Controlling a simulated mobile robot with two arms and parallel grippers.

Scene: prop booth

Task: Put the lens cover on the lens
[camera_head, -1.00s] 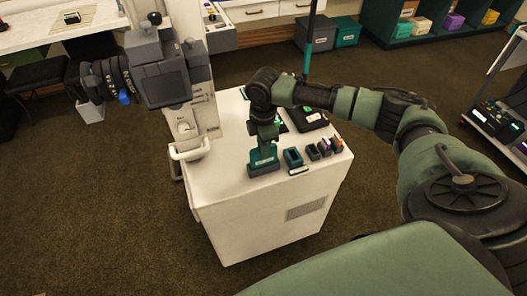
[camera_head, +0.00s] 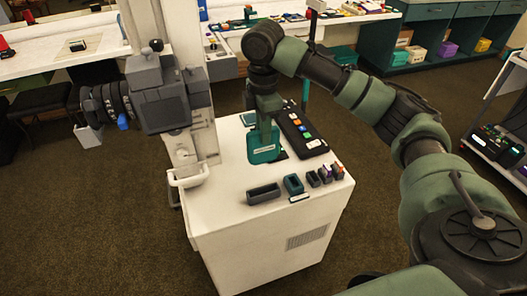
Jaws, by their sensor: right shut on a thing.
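My right gripper (camera_head: 265,127) reaches down over the white cart and is shut on a flat teal piece with a pale label, which I take to be the lens cover (camera_head: 264,148). The cover hangs upright above the cart top, apart from the grey slotted holder (camera_head: 263,194), which stands empty below it. The lens (camera_head: 104,103) is a dark ribbed barrel on the left side of the grey camera (camera_head: 162,103). It points left, and its front face is mostly turned away from me. My left gripper is not in view.
The white cart (camera_head: 235,232) also carries a teal open holder (camera_head: 293,184), several small dark holders with coloured pieces, and a black panel with coloured buttons (camera_head: 301,132). A pale column with a white handle (camera_head: 188,177) stands at the cart's left edge, beside the camera.

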